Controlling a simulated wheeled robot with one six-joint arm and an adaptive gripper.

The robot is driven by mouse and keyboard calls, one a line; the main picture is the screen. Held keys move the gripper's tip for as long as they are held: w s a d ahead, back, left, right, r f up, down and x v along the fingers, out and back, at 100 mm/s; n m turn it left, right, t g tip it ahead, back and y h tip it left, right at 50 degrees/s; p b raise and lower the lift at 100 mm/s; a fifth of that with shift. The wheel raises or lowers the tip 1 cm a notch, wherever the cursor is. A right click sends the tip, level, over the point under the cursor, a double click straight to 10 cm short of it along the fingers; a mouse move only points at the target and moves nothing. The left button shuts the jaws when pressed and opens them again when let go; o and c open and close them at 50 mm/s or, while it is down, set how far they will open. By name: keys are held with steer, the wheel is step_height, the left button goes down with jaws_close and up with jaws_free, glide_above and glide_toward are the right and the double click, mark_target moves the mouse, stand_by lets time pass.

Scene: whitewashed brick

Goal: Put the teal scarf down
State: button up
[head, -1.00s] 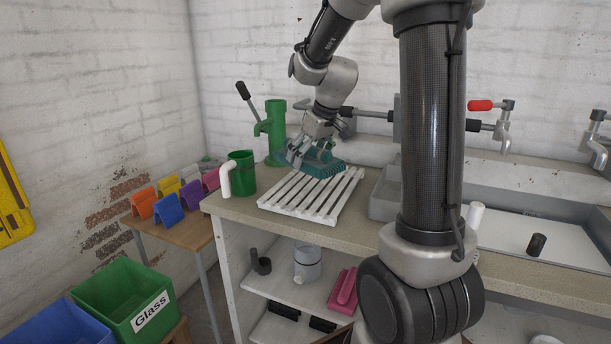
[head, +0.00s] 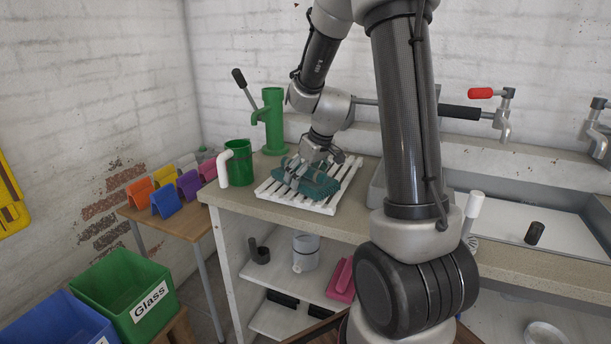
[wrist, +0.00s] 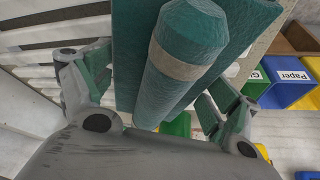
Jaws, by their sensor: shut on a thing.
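The teal scarf (head: 320,184) is a folded bundle at the white slatted rack (head: 300,204) on the counter. My gripper (head: 297,172) is over the rack, shut on the scarf at its left part. In the wrist view the scarf (wrist: 182,62) fills the middle between my fingers, with a rolled ridge and a pale band on it. The scarf lies over the middle of the rack in the head view. Whether its underside touches the slats is hidden.
A green mug (head: 240,165) with a white handle and a green hand pump (head: 272,120) stand left of the rack. A sink (head: 480,215) is at the right. Coloured folded pieces stand on a small table (head: 165,225). A green Glass bin (head: 130,300) is at lower left.

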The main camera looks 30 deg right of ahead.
steer(key=o, duration=0.9)
steer(key=shift+f, duration=0.1)
steer(key=shift+r, duration=0.45)
steer(key=v, duration=1.1)
steer(key=s+a+r+m, duration=0.1)
steer(key=s, duration=0.7)
steer(key=s+a+r+m, duration=0.1)
steer(key=s+a+r, duration=0.1)
steer(key=s, duration=0.5)
steer(key=s+a+r+m+h, duration=0.1)
steer(key=s+r, duration=0.1)
steer(key=s, duration=0.6)
steer(key=shift+s+a, duration=0.15)
steer(key=shift+s, duration=0.2)
